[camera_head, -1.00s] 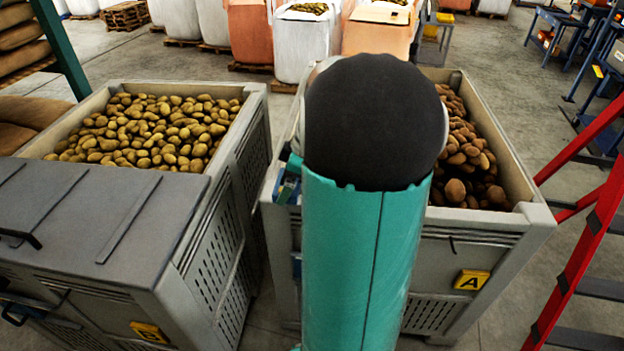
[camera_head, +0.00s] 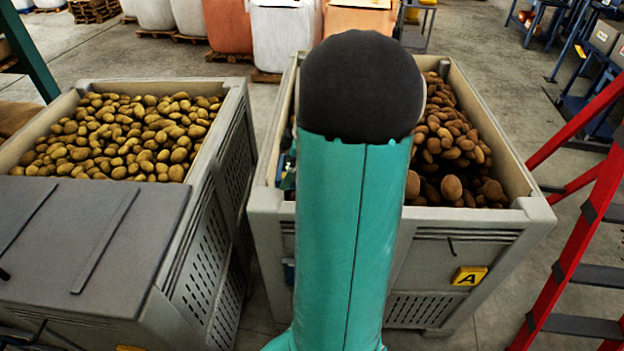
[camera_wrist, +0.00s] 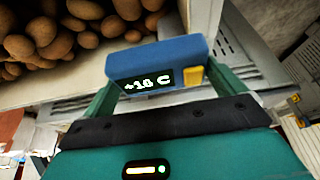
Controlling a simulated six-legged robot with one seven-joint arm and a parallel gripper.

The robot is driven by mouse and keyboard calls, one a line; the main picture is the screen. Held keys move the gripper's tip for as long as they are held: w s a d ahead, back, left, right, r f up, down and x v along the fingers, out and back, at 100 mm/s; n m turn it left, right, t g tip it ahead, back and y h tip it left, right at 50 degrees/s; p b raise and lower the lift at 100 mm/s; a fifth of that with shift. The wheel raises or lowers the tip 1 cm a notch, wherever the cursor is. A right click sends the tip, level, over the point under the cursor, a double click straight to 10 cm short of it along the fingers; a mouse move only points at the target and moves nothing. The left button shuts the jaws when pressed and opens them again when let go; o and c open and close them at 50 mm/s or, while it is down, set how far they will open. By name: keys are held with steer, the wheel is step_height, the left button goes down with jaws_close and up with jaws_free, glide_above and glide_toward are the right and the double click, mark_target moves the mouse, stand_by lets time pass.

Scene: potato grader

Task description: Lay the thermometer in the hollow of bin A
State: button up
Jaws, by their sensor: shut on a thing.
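Bin A (camera_head: 535,208) is a grey crate of brown potatoes with a yellow "A" label (camera_head: 469,276) on its front. My arm covers its left and middle part, and I cannot make out the hollow. The thermometer (camera_wrist: 150,60), a blue box with a display reading about "+10 C" and a yellow button, shows in the wrist view. My gripper (camera_wrist: 163,72) is shut on it, with green fingers on both sides. Potatoes and a pale bin rim lie beyond it at the upper left. In the head view my arm mostly hides the gripper and thermometer.
A second grey bin (camera_head: 232,92) of paler potatoes, with a grey lid (camera_head: 90,235) over its front part, stands left across a narrow gap. A red ladder (camera_head: 590,240) stands close to bin A's right. Large sacks (camera_head: 292,35) stand behind.

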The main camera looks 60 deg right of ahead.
steer(key=d, duration=0.1)
steer(key=d+f, duration=0.1)
steer(key=s+d+f, duration=0.1)
steer(key=shift+d, duration=0.4)
steer(key=d+f, duration=0.2)
steer(key=s+d+f, duration=0.1)
steer(key=d+f, duration=0.1)
steer(key=f, duration=0.1)
steer(key=shift+s+d+f, duration=0.1)
steer(key=shift+d+f, duration=0.1)
steer(key=shift+f, duration=1.6)
steer(key=shift+f, duration=0.1)
steer(key=o, duration=0.8)
steer(key=shift+c, duration=0.2)
